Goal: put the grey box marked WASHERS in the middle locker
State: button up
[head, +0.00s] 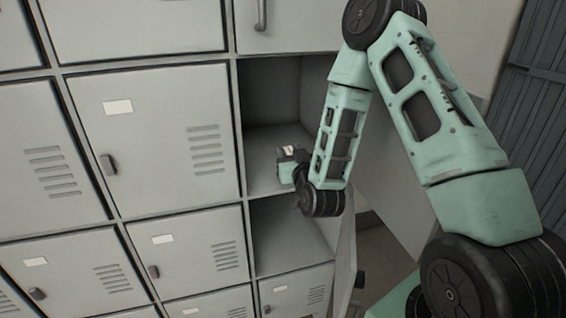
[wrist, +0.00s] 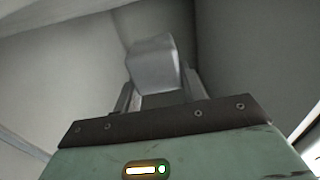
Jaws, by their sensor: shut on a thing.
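A pale grey box (wrist: 153,62) is held between the fingers of my gripper (wrist: 157,92) in the wrist view. Its marking cannot be read. In the head view my gripper (head: 286,158) is at the open locker compartment (head: 270,90) in the right column, a little above its floor. The fingers are shut on the box, which is mostly hidden in the head view. Grey inner walls surround the box in the wrist view. I cannot tell whether the box touches the locker floor.
Another open, empty compartment (head: 285,235) lies just below. Its door (head: 345,255) stands open at the right. Closed lockers (head: 155,130) with handles and vents fill the left. A closed locker (head: 285,22) is above the open compartment. A dark ribbed panel (head: 530,120) is at far right.

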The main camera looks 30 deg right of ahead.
aim_at(285, 152)
jog(key=w, duration=0.1)
jog(key=w+d+f, duration=0.1)
jog(key=w, duration=0.1)
jog(key=w+f, duration=0.1)
jog(key=shift+w+d+f, duration=0.15)
jog(key=shift+w, duration=0.2)
jog(key=shift+w+d+f+p, duration=0.15)
jog(key=shift+w+f+p, duration=0.05)
jog(key=shift+w+f, duration=0.25)
jog(key=shift+w+d+f+p, duration=0.15)
jog(key=shift+w+f, duration=0.15)
jog(key=shift+w, duration=0.15)
jog(key=shift+w+f, duration=0.25)
jog(key=shift+f, duration=0.05)
jog(key=shift+f, duration=0.1)
jog(key=o, duration=1)
jog(key=shift+o, duration=0.2)
